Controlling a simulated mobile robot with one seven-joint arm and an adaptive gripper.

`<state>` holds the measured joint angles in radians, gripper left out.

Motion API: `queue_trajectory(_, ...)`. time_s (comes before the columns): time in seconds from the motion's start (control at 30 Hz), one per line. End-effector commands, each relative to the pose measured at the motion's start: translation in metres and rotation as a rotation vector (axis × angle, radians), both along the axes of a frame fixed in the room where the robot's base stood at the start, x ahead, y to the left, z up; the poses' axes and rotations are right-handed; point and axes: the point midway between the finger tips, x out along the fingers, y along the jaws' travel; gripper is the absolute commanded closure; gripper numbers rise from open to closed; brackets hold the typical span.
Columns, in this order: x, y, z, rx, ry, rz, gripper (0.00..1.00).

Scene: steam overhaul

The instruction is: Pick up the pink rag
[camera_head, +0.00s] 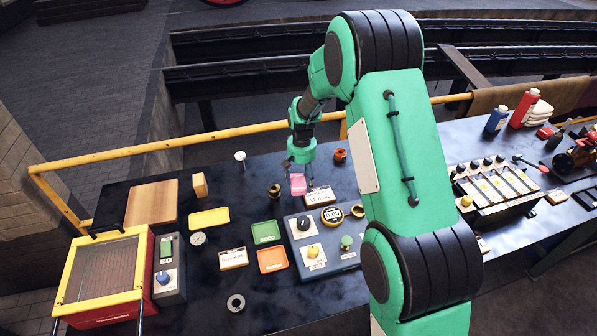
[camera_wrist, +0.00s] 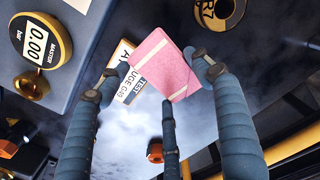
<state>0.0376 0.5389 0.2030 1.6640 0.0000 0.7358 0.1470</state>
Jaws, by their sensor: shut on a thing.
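The pink rag (camera_head: 298,187) is a small folded cloth near the middle of the dark bench in the head view. My gripper (camera_head: 297,170) points down right above it and is shut on it. In the wrist view the pink rag (camera_wrist: 162,60) lies between the fingers of my gripper (camera_wrist: 160,78), with fingertips at its left, right and lower edges. A label plate, partly covered by the rag, shows behind it. I cannot tell whether the rag is clear of the bench.
A label plate (camera_head: 320,197) lies just right of the rag. A grey control panel (camera_head: 345,262) with a round gauge (camera_head: 331,215) stands in front. A brass fitting (camera_head: 274,191) and an orange-red part (camera_head: 340,155) are close by. A yellow rail (camera_head: 200,138) runs behind the bench.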

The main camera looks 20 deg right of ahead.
Motion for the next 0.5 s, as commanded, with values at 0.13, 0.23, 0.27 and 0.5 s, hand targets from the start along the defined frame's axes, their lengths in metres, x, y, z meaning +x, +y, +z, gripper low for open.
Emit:
queue_trajectory(0.13,-0.019,0.001,0.003,0.000,-0.001,0.000,0.61)
queue_trajectory(0.23,-0.027,0.001,0.003,0.000,0.000,0.000,0.61)
queue_trajectory(0.27,-0.029,0.001,0.003,0.000,0.000,0.000,0.61)
queue_trajectory(0.5,-0.037,0.001,0.003,0.000,0.000,0.000,0.61)
